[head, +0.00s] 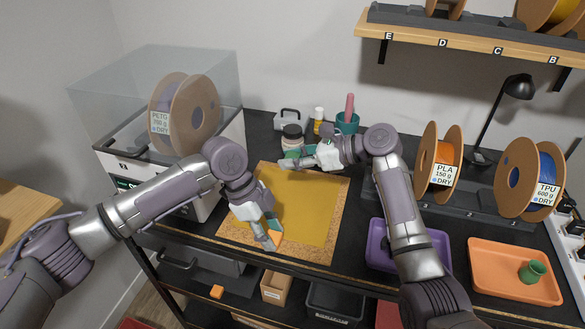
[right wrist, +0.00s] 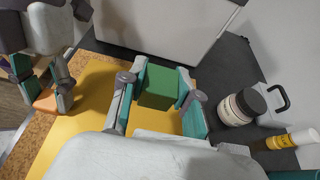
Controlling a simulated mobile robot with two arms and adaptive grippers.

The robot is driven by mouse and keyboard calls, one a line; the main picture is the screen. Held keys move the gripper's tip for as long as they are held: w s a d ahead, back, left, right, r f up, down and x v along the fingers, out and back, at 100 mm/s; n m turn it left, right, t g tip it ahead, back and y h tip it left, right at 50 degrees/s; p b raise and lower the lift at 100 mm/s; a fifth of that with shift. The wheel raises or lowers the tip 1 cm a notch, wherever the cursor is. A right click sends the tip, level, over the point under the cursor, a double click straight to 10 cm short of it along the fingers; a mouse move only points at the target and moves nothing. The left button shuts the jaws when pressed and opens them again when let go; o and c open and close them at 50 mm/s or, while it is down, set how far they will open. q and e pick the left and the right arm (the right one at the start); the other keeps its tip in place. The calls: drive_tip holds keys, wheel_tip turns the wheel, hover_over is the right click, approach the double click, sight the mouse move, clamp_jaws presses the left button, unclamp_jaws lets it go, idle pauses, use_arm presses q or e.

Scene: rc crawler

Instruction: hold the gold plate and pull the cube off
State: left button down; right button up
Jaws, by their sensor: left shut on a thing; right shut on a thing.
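The gold plate (head: 305,205) lies flat on a cork board on the bench. It has an orange tab (right wrist: 45,101) at its near edge. My left gripper (head: 269,236) is shut on this orange tab; it also shows at the left of the right wrist view (right wrist: 45,88). My right gripper (head: 298,160) is at the plate's far edge, shut on the green cube (right wrist: 168,88). The cube sits between its teal fingers in the right wrist view. I cannot tell whether the cube still touches the plate. In the head view the gripper mostly hides it.
A white jar with a dark lid (right wrist: 242,107) and a yellow-and-white bottle (right wrist: 291,139) stand beside my right gripper. The cork board (head: 331,229) surrounds the plate. A purple tray (head: 376,247) and an orange tray (head: 500,283) are to the right. A printer stands at left.

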use_arm(q)
drive_tip(key=c, duration=0.6)
unclamp_jaws()
drive_tip(key=shift+s+f, duration=0.15)
drive_tip(key=shift+w, duration=0.2)
drive_tip(key=v, duration=1.2)
drive_tip(key=shift+a, duration=0.1)
